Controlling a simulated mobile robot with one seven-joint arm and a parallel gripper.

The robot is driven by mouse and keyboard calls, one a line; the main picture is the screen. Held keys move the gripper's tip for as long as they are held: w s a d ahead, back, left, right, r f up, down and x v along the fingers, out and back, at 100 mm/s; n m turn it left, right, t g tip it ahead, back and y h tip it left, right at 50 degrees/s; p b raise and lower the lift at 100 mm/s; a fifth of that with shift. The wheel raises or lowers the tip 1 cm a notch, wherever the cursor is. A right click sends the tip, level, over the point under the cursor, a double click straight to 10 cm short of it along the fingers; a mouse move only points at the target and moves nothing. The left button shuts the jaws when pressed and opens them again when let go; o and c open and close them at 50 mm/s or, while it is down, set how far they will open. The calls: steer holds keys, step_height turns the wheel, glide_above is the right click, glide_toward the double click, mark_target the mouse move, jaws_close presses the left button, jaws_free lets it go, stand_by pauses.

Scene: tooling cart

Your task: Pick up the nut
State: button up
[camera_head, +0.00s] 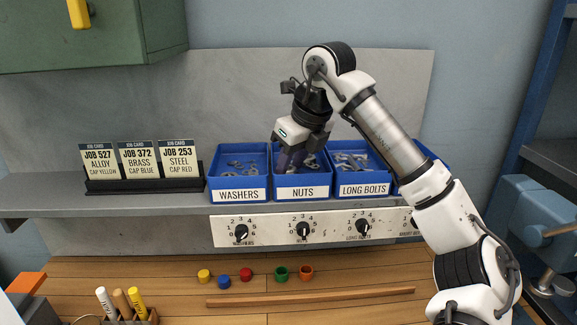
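The nuts lie in the blue bin labelled NUTS (303,193), in the middle of the row of bins on the grey shelf. My gripper (291,162) points down into this bin, with its dark fingers inside the bin's opening. The gripper body and fingers hide most of the bin's contents, and single nuts are too small to make out. I cannot tell whether the fingers are apart or closed, or whether a nut is between them.
Blue bins labelled WASHERS (239,196) and LONG BOLTS (363,190) flank the nuts bin closely. A job card holder (145,184) stands at left. Dials (303,230) line the shelf front. Several coloured caps (246,274) and a wooden strip (310,297) lie on the bench below.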

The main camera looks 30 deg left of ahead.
steer(key=shift+f, duration=0.1)
steer(key=c, duration=0.6)
steer(key=shift+c, duration=0.2)
